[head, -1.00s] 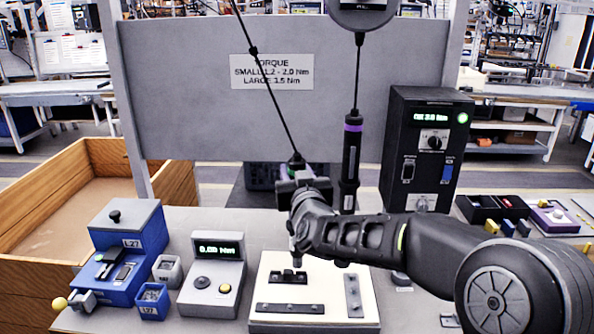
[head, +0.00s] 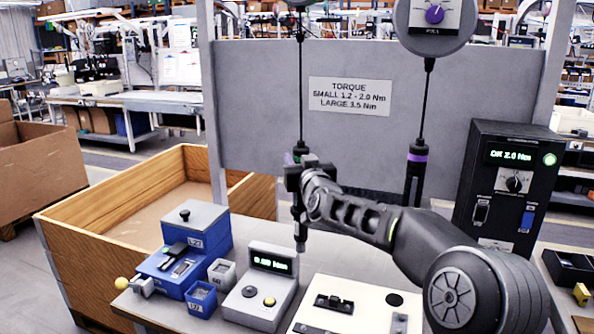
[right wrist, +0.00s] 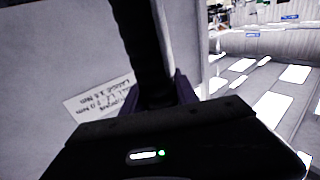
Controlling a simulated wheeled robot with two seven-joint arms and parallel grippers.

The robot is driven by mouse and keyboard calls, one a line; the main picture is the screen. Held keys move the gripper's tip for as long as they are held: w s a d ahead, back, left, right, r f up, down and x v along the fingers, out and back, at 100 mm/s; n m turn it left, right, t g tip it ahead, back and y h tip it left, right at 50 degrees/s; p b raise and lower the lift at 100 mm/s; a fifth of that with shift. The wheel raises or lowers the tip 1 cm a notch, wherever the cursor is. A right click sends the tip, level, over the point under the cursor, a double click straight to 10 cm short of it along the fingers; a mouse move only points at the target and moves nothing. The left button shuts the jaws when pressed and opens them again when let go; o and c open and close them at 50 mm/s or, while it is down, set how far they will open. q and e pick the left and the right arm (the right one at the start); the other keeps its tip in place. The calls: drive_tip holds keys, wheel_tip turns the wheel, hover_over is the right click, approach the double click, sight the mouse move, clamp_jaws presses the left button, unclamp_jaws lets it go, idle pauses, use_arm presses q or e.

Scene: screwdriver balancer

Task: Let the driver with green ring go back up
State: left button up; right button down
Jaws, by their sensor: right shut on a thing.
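The driver's tip (head: 300,242) points down, apart from the bench, in front of the grey panel and behind the torque meter. In the right wrist view the dark driver body (right wrist: 143,45) rises between the fingers. My left gripper is not in view.
The purple-ringed driver (head: 416,170) hangs to the right beneath its balancer (head: 433,22). A black controller (head: 508,185) stands further right. The torque meter (head: 263,285), blue unit (head: 190,250) and white plate (head: 330,285) occupy the bench. A wooden crate (head: 120,220) is behind left.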

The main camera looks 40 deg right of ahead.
sight(299, 146)
drive_tip(key=shift+w+a+f, duration=0.15)
drive_tip(key=shift+f, duration=0.1)
wheel_tip(299, 146, up, 5)
drive_tip(key=p, duration=0.4)
drive_tip(key=shift+f+p, duration=0.15)
drive_tip(key=shift+p, duration=0.2)
drive_tip(key=c, duration=0.9)
unclamp_jaws()
drive_tip(key=shift+o, duration=0.4)
drive_tip(key=shift+f, duration=0.15)
drive_tip(key=o, duration=0.8)
